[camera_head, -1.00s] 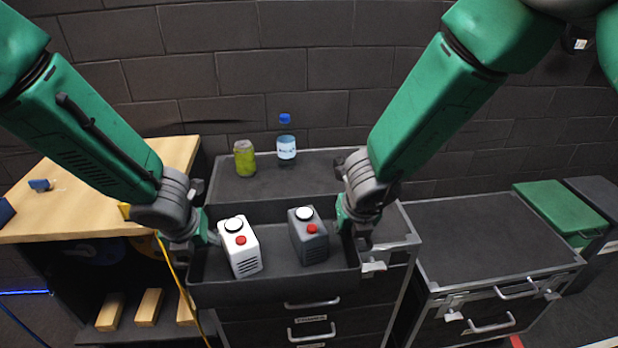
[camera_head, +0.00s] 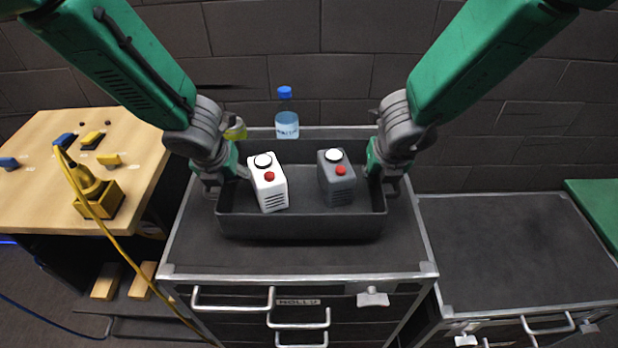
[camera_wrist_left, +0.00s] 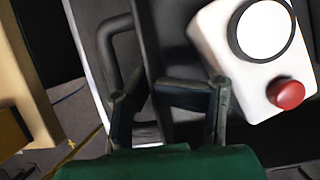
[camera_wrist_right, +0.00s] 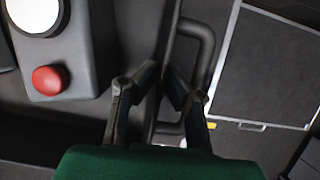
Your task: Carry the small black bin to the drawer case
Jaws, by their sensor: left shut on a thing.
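The small black bin (camera_head: 300,227) is level over the top of the drawer case (camera_head: 205,258); I cannot tell if it touches. In the bin stand a white box (camera_head: 270,192) and a dark grey box (camera_head: 337,190), each with a white round top and a red button. My left gripper (camera_head: 236,173) is shut on the bin's left side; its fingers (camera_wrist_left: 143,85) straddle the wall in the left wrist view. My right gripper (camera_head: 377,176) is at the bin's right side, its fingers (camera_wrist_right: 164,75) close about the wall in the right wrist view.
A water bottle (camera_head: 287,122) and a partly hidden yellow-green can (camera_head: 236,130) stand behind the bin. A wooden table (camera_head: 50,135) with a yellow device (camera_head: 98,192) is at left. A lower dark case (camera_head: 510,235) with a clear top is at right, beside a green box (camera_head: 597,208).

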